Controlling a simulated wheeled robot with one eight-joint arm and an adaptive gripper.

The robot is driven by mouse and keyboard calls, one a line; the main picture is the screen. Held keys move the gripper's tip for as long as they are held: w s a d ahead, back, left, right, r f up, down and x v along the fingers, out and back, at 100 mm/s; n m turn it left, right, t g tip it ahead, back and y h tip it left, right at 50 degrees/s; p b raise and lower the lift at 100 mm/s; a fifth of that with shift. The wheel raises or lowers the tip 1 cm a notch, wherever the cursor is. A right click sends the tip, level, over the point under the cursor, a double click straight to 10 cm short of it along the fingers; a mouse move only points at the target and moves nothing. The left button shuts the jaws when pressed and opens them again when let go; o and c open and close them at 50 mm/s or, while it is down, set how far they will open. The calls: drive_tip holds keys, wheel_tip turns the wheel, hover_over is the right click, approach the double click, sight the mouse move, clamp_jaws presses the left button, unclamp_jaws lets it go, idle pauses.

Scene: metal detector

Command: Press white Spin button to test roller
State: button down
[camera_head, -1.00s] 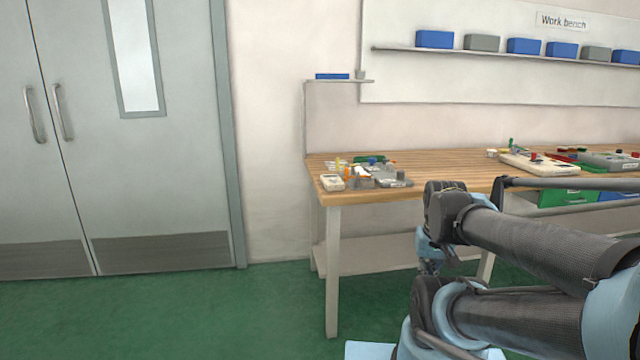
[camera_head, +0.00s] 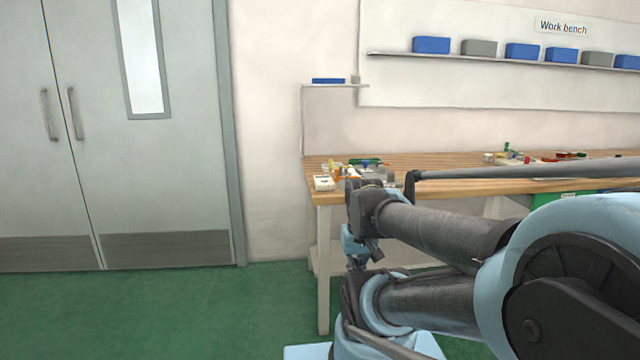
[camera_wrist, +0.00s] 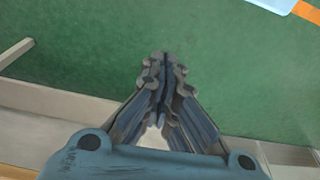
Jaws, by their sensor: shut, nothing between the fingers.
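My gripper (camera_wrist: 163,62) is shut with nothing between its fingers in the wrist view, over green floor. In the head view my arm crosses the lower right, and its wrist end hangs in front of the workbench (camera_head: 325,240) at its left part. No white Spin button can be made out. A small white device (camera_head: 324,184) sits at the bench's left front corner. Other small items behind and beside it are partly hidden by my arm. A cluster of devices (camera_head: 550,160) lies farther right on the bench, too small and covered to tell apart.
A small wall shelf (camera_head: 345,85) hangs above the bench's left end. A long shelf with blue and grey bins (camera_head: 431,45) runs along the back wall. Grey double doors (camera_head: 110,190) stand at left. The green floor (camera_head: 180,310) before them is clear.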

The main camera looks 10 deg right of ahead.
drive_tip(key=shift+s+r, duration=0.1)
wheel_tip(320, 180, up, 21)
drive_tip(key=n+t+y, duration=0.2)
drive_tip(key=n+t, duration=0.5)
drive_tip(key=n, duration=0.4)
hover_over(325, 180)
drive_tip(key=w, duration=0.1)
drive_tip(key=shift+a+r, duration=0.1)
drive_tip(key=shift+a, duration=0.3)
drive_tip(key=shift+f, duration=4.4)
